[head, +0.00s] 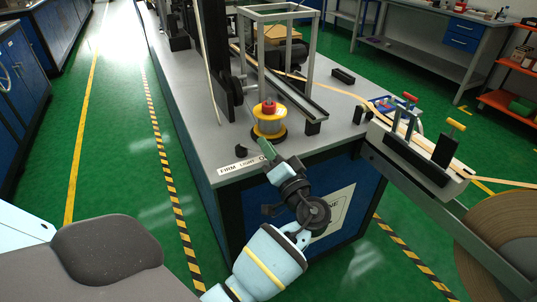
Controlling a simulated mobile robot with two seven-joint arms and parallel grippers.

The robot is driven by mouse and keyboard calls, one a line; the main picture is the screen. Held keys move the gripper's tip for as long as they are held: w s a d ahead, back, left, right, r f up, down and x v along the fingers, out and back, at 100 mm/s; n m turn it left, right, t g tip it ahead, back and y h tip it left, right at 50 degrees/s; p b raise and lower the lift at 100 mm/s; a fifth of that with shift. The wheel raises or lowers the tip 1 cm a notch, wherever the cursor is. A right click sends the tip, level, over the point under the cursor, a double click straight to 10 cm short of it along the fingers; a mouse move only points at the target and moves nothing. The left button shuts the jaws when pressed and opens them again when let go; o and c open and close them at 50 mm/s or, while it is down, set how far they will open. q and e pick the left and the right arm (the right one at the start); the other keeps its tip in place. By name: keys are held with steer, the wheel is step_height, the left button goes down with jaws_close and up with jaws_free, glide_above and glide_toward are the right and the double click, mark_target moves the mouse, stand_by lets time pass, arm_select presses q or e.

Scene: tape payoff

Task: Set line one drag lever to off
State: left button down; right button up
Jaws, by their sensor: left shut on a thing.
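A label strip (240,165) along the near edge of the bench reads "FIRM", "LIGHT" and the start of a third word beginning with "O". My left gripper (270,152) is at the right end of this strip and covers the rest of that word. It is shut on the small drag lever, which is mostly hidden by the fingers. Just behind the gripper stands a yellow spool (268,121) with a red top on a dark round base. My right gripper is not in view.
The grey bench (212,140) has clear surface left of the spool. A metal frame (292,60) rises behind the spool. A bracket with red- and yellow-handled clamps (447,145) and a large tape roll (500,245) are at the right. Green floor lies left of the bench.

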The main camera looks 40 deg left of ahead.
arm_select(q)
steer(key=shift+a, duration=0.15)
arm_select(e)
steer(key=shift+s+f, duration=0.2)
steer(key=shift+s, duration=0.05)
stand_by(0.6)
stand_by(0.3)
arm_select(q)
steer(key=c, duration=1.6)
jaws_free()
steer(key=shift+a, duration=0.1)
steer(key=shift+s+d+f+b, duration=0.3)
steer(key=shift+d+b, duration=0.4)
steer(key=shift+d, duration=0.75)
steer(key=shift+s+d+f+b, duration=0.1)
steer(key=shift+d+f+b, duration=0.45)
steer(key=shift+d, duration=0.85)
steer(key=shift+s+d+f+b, duration=0.2)
steer(key=shift+d+b, duration=0.6)
steer(key=shift+d, duration=0.65)
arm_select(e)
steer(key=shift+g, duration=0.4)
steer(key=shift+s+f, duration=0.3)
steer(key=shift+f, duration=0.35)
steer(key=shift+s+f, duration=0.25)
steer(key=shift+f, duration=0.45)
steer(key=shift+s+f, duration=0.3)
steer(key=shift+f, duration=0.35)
